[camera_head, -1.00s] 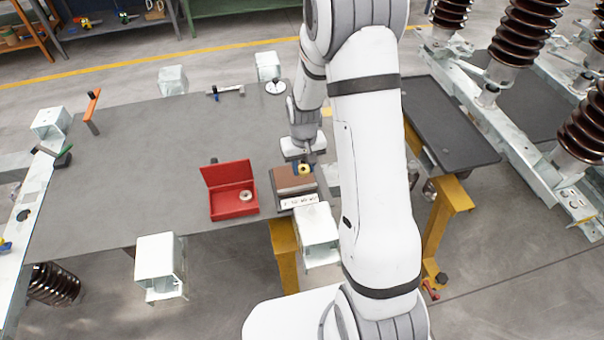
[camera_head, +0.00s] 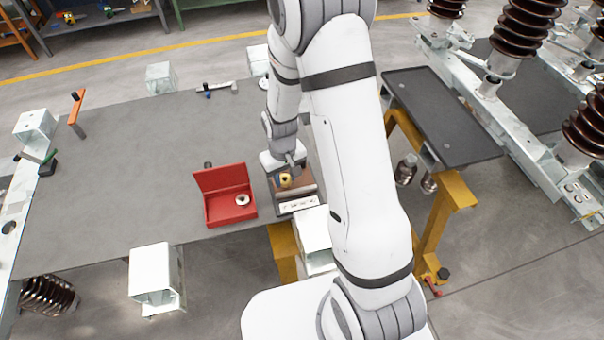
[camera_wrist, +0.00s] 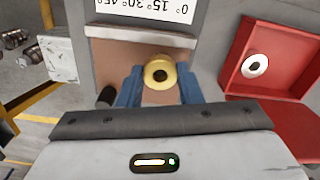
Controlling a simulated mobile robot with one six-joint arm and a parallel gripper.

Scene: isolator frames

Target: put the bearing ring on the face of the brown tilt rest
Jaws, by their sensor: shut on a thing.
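The brown tilt rest (camera_head: 308,188) stands at the table's near right edge, with a white angle scale along its near side. In the wrist view its brown face (camera_wrist: 112,62) lies behind the fingers, with a raised lip at the scale end. My gripper (camera_wrist: 160,88) has blue fingers shut on a brass-coloured bearing ring (camera_wrist: 150,78) with a dark bore. The ring is in front of the brown face; I cannot tell whether it touches.
An open red box (camera_head: 232,212) stands left of the rest, with a silver ring (camera_head: 242,199) inside. The grey table (camera_head: 120,190) is mostly clear to the left. White square posts (camera_head: 150,272) stand at its near edge. A dark side table (camera_head: 440,115) stands right.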

